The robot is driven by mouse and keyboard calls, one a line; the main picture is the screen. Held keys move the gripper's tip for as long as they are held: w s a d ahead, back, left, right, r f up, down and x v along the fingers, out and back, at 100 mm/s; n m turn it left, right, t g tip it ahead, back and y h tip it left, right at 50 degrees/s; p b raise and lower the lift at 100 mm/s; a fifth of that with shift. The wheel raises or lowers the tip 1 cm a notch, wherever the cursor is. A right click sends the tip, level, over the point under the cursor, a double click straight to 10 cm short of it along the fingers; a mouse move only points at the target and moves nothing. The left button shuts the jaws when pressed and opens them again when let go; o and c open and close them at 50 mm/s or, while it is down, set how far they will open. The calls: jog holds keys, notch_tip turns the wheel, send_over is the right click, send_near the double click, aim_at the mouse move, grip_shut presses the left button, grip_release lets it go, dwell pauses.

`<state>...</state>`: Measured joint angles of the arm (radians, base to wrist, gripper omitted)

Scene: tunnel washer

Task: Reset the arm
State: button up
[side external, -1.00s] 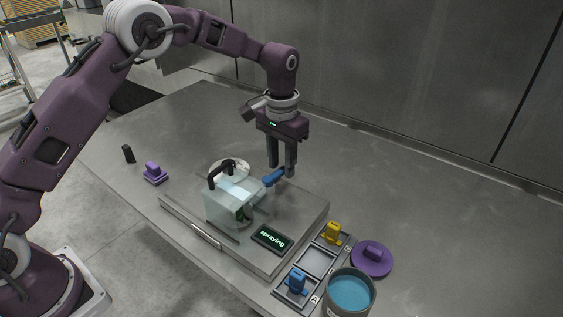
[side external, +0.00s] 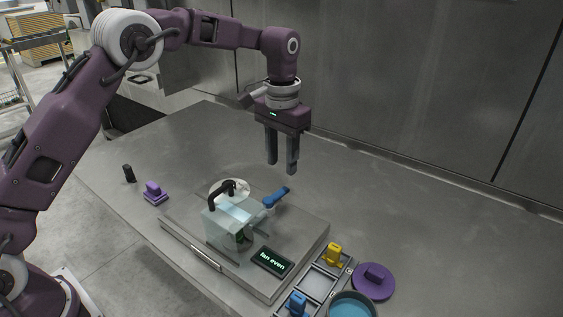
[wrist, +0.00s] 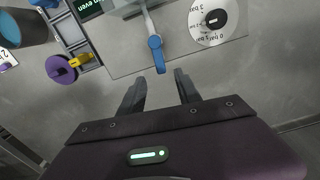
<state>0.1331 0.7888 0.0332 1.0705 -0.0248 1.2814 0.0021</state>
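My gripper (side external: 281,170) hangs above the table, behind and above the washer's blue lever handle (side external: 276,197). Its fingers are apart with nothing between them. In the wrist view my gripper (wrist: 160,88) is also open and empty, and the blue handle (wrist: 155,55) lies just beyond the fingertips, not touched. A green item inside the box is only partly visible.
A tray (side external: 318,285) at the front right holds a yellow piece (side external: 333,255) and a blue piece (side external: 297,304). Near it are a purple lid (side external: 373,281) and a teal-filled pot (side external: 352,306). A purple block (side external: 155,193) and black cylinder (side external: 129,173) stand left. The table's back right is clear.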

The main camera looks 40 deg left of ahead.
jog(key=s+a+r+t, duration=0.3)
jog(key=s+a+r, duration=0.1)
jog(key=s+r, duration=1.15)
jog(key=s+a+f+t, duration=0.1)
jog(key=s+f, duration=0.1)
jog(key=s, duration=0.7)
jog(key=s+a+f+n+t, duration=0.1)
jog(key=s+f, duration=0.2)
jog(key=s, duration=0.7)
jog(key=shift+f+t, duration=0.25)
jog(key=shift+t, duration=0.05)
dwell(2.1)
